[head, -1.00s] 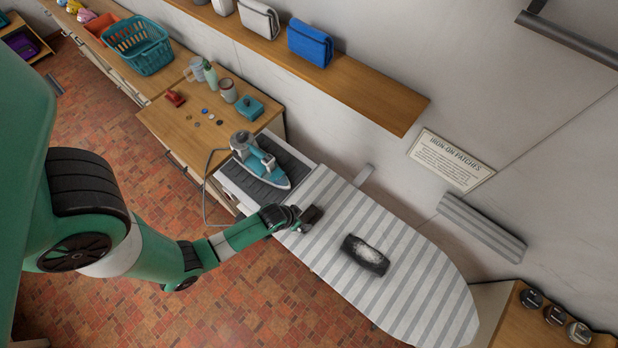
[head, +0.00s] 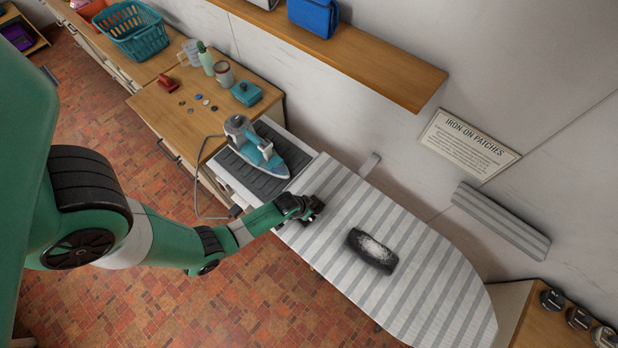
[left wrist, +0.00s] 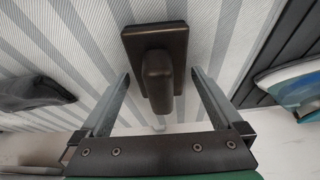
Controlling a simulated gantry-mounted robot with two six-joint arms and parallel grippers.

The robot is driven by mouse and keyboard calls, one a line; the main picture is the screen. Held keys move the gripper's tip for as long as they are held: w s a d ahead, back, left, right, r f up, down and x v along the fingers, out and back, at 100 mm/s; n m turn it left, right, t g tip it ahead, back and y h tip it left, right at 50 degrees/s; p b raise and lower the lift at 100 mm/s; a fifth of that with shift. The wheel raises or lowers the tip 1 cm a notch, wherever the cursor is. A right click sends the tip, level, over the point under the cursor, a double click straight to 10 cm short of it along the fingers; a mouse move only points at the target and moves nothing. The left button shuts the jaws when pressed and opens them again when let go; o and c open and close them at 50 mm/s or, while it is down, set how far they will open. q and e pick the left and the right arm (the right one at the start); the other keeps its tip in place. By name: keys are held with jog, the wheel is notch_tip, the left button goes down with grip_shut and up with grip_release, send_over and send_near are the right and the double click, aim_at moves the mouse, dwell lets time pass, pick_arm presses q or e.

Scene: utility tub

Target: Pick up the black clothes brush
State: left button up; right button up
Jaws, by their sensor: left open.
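The black clothes brush (left wrist: 155,65) shows in the left wrist view as a dark block with a raised handle, on the striped ironing board (head: 425,305). My left gripper (left wrist: 160,100) is open, with one finger on each side of the handle and visible gaps between. In the head view my left gripper (head: 310,207) is low over the board's near-left part, and the brush is mostly hidden by it. A dark folded cloth (head: 371,251) with pale lint lies farther right on the board. My right gripper is in neither view.
A teal iron (head: 256,152) stands on a dark rest (head: 250,178) at the board's left end. A wooden counter (head: 165,110) holds bottles, buttons and a teal box. A wall shelf (head: 350,60) runs behind. The board's right end is clear.

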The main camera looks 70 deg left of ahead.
pick_arm(q)
jog(key=shift+c, duration=0.2)
jog(key=shift+r, duration=0.1)
jog(key=c, duration=1.3)
jog(key=shift+r, duration=0.1)
